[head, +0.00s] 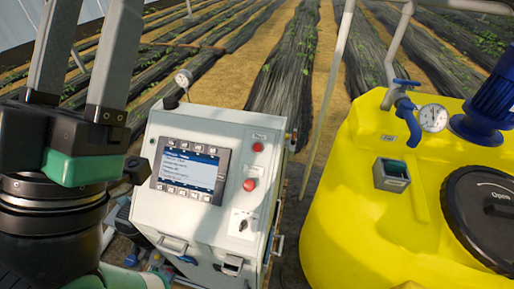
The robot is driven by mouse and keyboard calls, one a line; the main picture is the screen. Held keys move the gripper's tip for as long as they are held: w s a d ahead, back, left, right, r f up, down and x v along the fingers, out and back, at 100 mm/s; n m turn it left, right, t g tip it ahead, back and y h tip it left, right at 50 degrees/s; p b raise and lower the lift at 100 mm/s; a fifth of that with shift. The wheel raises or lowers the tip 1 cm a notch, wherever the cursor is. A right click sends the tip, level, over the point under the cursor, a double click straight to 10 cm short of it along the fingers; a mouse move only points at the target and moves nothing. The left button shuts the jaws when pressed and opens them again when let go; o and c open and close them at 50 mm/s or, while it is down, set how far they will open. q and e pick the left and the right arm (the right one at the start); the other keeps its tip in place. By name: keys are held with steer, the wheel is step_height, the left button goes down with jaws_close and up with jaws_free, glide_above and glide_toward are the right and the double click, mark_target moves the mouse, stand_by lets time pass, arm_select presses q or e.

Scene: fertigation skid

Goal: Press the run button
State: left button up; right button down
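The white control cabinet (211,230) stands centre-left. Its front carries a display (189,170) with rows of small keys above and below it. Right of the display are a small red round button or lamp (258,147) under a label, a larger red knob (249,184), and a dark rotary switch (242,226) on a white plate. The labels are too small to read, so I cannot tell which control is the run button. My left gripper (91,35) is at the far left, fingers upward and spaced apart with nothing visible between them; their tips are cut off. My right gripper is out of view.
A yellow tank (340,220) with a black lid (485,215), a gauge (433,118) and a blue valve (407,105) stands at the right. A pale post (335,85) rises between cabinet and tank. A gauge (183,79) sits at the cabinet's top left corner. Crop rows lie behind.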

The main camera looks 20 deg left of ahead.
arm_select(q)
jaws_close()
stand_by(0.3)
stand_by(1.5)
